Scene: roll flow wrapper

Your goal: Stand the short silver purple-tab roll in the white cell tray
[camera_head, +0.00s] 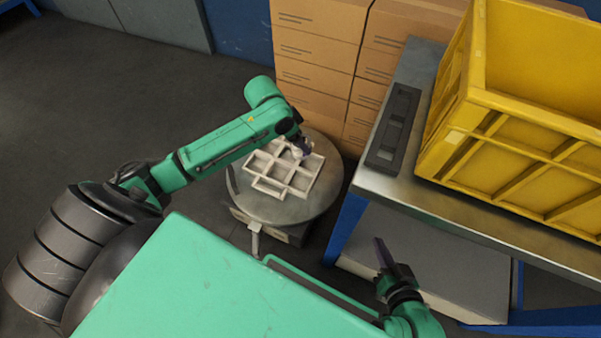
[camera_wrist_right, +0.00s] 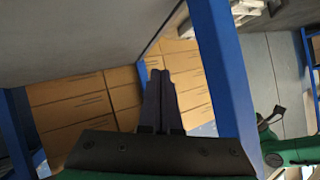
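The white cell tray (camera_head: 262,184) lies on a round grey stand in the head view, with several open square cells. My left gripper (camera_head: 303,148) is over the tray's far right part. A small pale, shiny piece (camera_head: 297,152) shows at its dark fingers; it may be the silver roll, but it is too small to tell, and no purple tab can be made out. Whether these fingers are open or shut is unclear. My right gripper (camera_head: 384,254) is beside the workbench, empty, with its fingers together; they also show closed in the right wrist view (camera_wrist_right: 161,98).
The round stand (camera_head: 318,205) has a bare rim around the tray. Cardboard boxes (camera_head: 315,40) are stacked behind it. A blue-legged metal workbench (camera_head: 385,190) at right carries a yellow crate (camera_head: 520,155) and a dark slotted holder (camera_head: 393,128). The floor at left is clear.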

